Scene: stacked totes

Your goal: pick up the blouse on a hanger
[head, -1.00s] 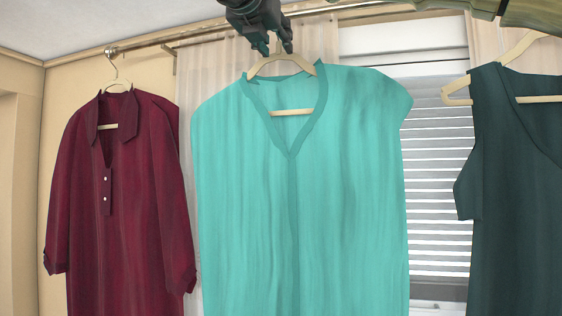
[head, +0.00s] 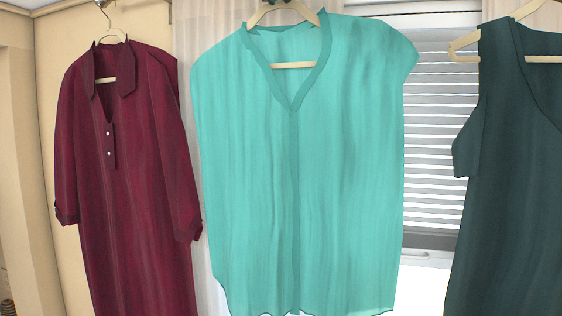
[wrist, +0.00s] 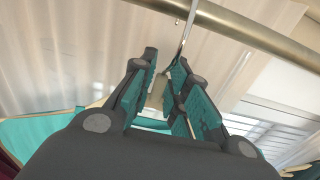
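The blouse on a hanger is a turquoise, short-sleeved garment (head: 340,150) in the middle of the head view, hanging upright on a pale hanger (head: 255,16). A strip of it shows at the left in the wrist view (wrist: 40,130). My gripper (wrist: 160,68) is at the top of this hanger in the wrist view. Its fingers are close together, with the pale hanger neck (wrist: 157,92) between them. They look shut on it. The metal hook (wrist: 187,35) rises beyond the fingertips to the rail. The gripper is almost wholly above the head view's upper edge.
A maroon long-sleeved garment (head: 130,170) hangs at left and a dark green sleeveless one (head: 515,170) at right. The rail (wrist: 245,30) crosses just beyond my fingertips. Curtains and a window with blinds (head: 435,140) stand behind.

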